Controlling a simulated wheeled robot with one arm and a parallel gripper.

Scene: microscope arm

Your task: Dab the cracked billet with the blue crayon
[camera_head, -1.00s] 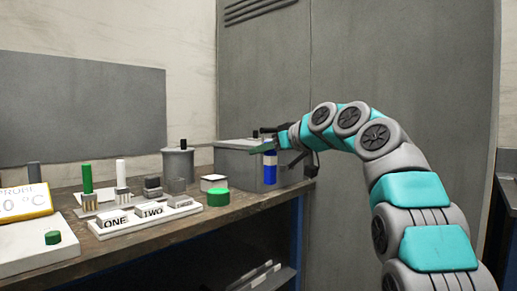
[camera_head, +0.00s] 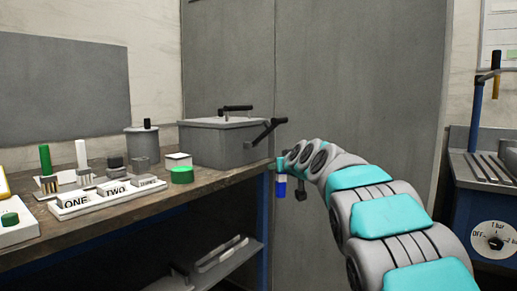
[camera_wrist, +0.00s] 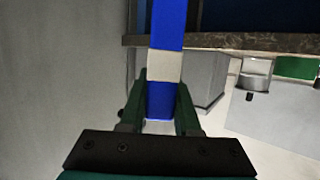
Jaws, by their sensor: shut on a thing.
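My gripper (camera_head: 282,172) is shut on the blue crayon (camera_head: 282,188), which hangs upright beside the bench's right end. In the wrist view the fingers (camera_wrist: 160,108) grip the crayon (camera_wrist: 166,25), blue with a white band, from both sides. Small grey metal blocks (camera_head: 113,165) stand by the white tray (camera_head: 100,207), whose labels read ONE and TWO; a third label is too small to read. I cannot tell which block is the cracked billet.
A green crayon (camera_head: 45,159) and a white crayon (camera_head: 81,153) stand upright on the bench (camera_head: 150,194). A grey lidded box (camera_head: 215,145) is near its right end, with a pot (camera_head: 142,146) to its left. A machine with a dial (camera_head: 495,238) stands at far right.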

